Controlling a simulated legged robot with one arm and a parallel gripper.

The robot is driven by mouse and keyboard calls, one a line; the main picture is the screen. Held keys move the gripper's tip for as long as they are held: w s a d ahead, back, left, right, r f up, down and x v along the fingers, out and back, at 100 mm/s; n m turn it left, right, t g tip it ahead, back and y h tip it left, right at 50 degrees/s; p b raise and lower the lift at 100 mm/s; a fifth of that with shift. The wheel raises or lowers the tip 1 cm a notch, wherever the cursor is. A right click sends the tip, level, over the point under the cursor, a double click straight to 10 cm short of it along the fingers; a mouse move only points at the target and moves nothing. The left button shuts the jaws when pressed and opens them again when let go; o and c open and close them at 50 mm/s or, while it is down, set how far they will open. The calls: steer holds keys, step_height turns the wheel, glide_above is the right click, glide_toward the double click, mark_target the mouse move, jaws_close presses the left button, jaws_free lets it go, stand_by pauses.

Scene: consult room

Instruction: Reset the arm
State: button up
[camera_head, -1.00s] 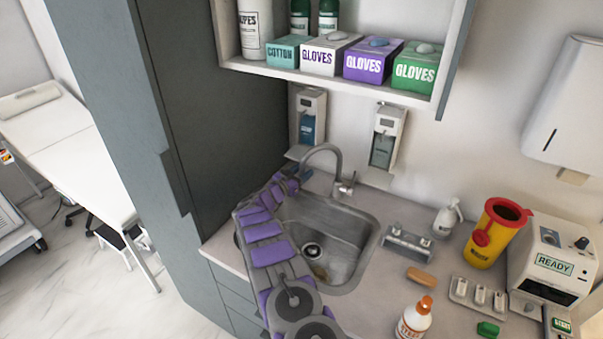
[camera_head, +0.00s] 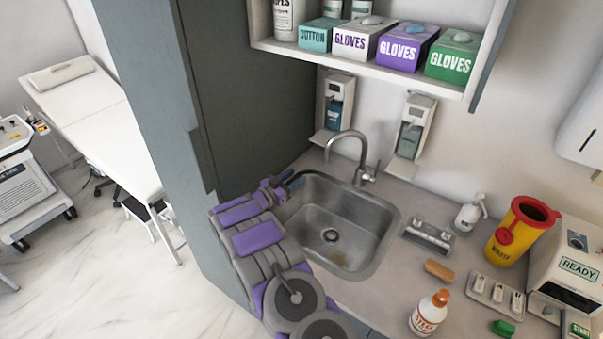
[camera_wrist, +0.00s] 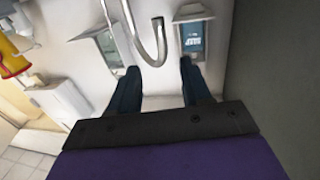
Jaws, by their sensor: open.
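My arm, grey with purple panels, reaches over the left side of the counter in the head view. My gripper (camera_head: 287,181) is at the left rim of the steel sink (camera_head: 385,236), small and partly hidden by my wrist. In the wrist view my gripper (camera_wrist: 158,80) shows two dark fingers spread apart with nothing between them. Beyond the fingers are the curved faucet (camera_wrist: 150,42) and a dispenser with a blue label (camera_wrist: 193,38).
Two wall dispensers hang behind the faucet (camera_head: 345,140). A shelf (camera_head: 350,72) of glove boxes is above. A tall dark cabinet (camera_head: 250,100) is close on the left.

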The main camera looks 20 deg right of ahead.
steer(key=shift+s+a, duration=0.15)
steer(key=shift+a, duration=0.15)
steer(key=w+a+r+n+t+y+b, duration=0.2)
steer(key=w+a+r+n+t+y, duration=0.35)
steer(key=a+r+y, duration=0.4)
steer(key=s+a+r+n+g+y+b, duration=0.1)
steer(key=s+a+r+n+g+y, duration=0.1)
steer(key=s+a+r+y, duration=0.3)
steer(key=s+a+r+n+g+y, duration=0.1)
steer(key=s+a+n+y, duration=0.15)
steer(key=s, duration=0.35)
steer(key=s+d+f+g+b, duration=0.1)
steer(key=s+d+g, duration=0.2)
steer(key=s, duration=1.4)
steer(key=s+d+f+n+g, duration=0.1)
steer(key=s+d+g, duration=0.3)
steer(key=s, duration=1.4)
steer(key=s+d+f+n+g+h+b, duration=0.1)
steer(key=s+g, duration=0.4)
steer(key=s, duration=1.2)
steer(key=d+f, duration=0.1)
steer(key=d, duration=0.1)
steer(key=shift+s+d+f+g+b, duration=0.2)
steer(key=shift+d+f+g+b, duration=0.15)
steer(key=shift+d, duration=0.05)
